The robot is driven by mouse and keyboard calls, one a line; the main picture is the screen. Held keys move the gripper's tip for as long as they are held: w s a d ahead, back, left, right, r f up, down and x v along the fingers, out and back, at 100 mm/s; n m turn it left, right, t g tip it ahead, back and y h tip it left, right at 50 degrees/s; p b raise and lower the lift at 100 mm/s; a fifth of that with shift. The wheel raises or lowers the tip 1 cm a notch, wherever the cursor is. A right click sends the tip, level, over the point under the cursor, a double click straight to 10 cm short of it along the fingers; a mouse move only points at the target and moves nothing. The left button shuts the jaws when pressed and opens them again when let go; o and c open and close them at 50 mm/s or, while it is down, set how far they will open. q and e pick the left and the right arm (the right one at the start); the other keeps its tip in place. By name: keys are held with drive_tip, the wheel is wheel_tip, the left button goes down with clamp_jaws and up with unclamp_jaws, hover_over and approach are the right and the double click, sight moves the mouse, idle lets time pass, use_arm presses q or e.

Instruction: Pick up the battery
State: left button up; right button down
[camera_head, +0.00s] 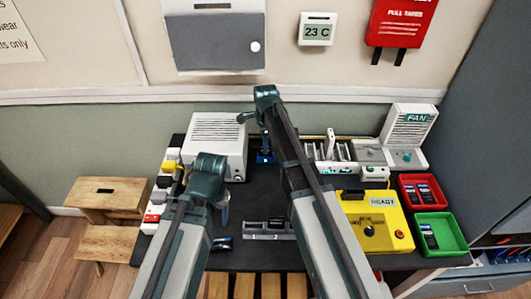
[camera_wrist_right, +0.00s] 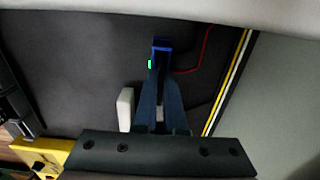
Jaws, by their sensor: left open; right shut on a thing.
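My right gripper (camera_head: 265,142) reaches down at the back of the dark mat, just right of the white box. Its fingers, also in the right wrist view (camera_wrist_right: 160,75), are closed together at a small blue item (camera_wrist_right: 161,44). The blue item shows in the head view (camera_head: 265,157) too. A green light sits beside it. I cannot tell whether this item is the battery or whether it rests on something. My left gripper (camera_head: 223,209) is open, above the mat's left part. No other battery can be made out for certain.
A grey holder (camera_head: 268,235) with dark items stands at the front. A yellow READY station (camera_head: 372,222), a red tray (camera_head: 423,191) and a green tray (camera_head: 440,234) are at right. A white vented box (camera_head: 217,145) stands back left. The mat's middle is clear.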

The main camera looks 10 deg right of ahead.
use_arm(q)
drive_tip(key=shift+r, duration=0.1)
use_arm(e)
drive_tip(key=shift+r, duration=0.1)
idle(0.3)
use_arm(q)
drive_tip(key=shift+r+p, duration=0.55)
drive_tip(key=shift+p, duration=0.05)
use_arm(e)
drive_tip(key=shift+r, duration=0.5)
wheel_tip(320, 180, up, 3)
drive_tip(key=p, duration=0.3)
use_arm(q)
wheel_tip(320, 180, up, 4)
drive_tip(key=shift+f+p, duration=0.15)
drive_tip(key=shift+p, duration=0.25)
use_arm(e)
drive_tip(key=s+a, duration=0.3)
drive_tip(key=s, duration=0.4)
drive_tip(key=s+a, duration=0.2)
drive_tip(key=s, duration=0.6)
drive_tip(key=shift+a+r, duration=0.4)
